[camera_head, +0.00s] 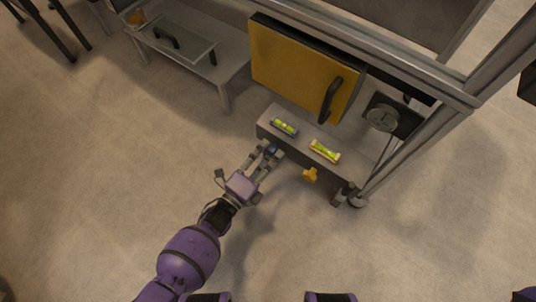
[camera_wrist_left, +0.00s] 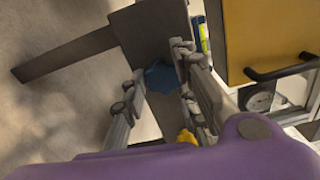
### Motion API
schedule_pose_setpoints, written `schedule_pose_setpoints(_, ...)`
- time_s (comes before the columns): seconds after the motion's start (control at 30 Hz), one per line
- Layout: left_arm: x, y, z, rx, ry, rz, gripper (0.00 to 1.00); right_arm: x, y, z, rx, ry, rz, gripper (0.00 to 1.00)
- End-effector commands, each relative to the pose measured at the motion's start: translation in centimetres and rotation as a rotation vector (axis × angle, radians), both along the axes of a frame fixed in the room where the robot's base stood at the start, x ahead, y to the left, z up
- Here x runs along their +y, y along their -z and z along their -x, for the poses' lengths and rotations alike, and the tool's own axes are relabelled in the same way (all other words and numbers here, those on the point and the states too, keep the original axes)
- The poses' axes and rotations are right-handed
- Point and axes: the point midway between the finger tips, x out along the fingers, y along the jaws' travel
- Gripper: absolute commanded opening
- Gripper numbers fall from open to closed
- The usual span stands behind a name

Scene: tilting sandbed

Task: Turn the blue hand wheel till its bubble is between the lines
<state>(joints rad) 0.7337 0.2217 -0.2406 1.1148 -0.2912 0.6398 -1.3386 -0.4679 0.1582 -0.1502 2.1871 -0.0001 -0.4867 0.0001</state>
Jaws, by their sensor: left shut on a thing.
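The blue hand wheel (camera_wrist_left: 162,77) is on the front face of the low grey bench and sits between the fingers of my left gripper (camera_wrist_left: 158,85) in the left wrist view. In the head view the left gripper (camera_head: 265,155) is shut on the wheel, which is mostly hidden by the fingers. The blue-framed level vial (camera_head: 285,127) lies on the bench top above the wheel; its bubble is too small to place against the lines. A yellow-framed vial (camera_head: 324,151) lies to its right, above the yellow hand wheel (camera_head: 310,175). My right gripper is not in view.
A yellow door panel (camera_head: 300,70) with a black handle stands behind the vials. A round dial (camera_head: 382,118) is to its right. A metal frame post (camera_head: 420,130) rises at the right. A low table (camera_head: 200,60) stands at the back left. The floor at left is clear.

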Motion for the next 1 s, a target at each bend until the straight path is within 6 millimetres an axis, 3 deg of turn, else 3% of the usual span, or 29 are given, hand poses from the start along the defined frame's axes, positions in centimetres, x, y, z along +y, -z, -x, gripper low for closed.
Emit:
schedule_pose_setpoints(0.03, -0.36, 0.80, 0.49, 0.007, 0.005, -0.024, 0.01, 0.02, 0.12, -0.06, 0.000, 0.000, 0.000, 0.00)
schedule_pose_setpoints(0.7, -0.23, 0.76, 0.42, -0.028, 0.005, -0.072, 0.01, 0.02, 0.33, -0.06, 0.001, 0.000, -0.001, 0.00)
schedule_pose_setpoints(0.73, -0.22, 0.77, 0.41, -0.028, 0.005, -0.072, 0.31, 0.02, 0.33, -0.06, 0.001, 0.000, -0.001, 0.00)
schedule_pose_setpoints(0.8, -0.22, 0.76, 0.41, -0.028, 0.005, -0.072, 0.40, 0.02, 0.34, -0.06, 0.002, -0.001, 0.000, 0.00)
schedule_pose_setpoints(1.0, -0.15, 0.58, 0.33, -0.032, 0.004, -0.070, 0.40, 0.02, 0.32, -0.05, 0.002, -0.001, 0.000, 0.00)
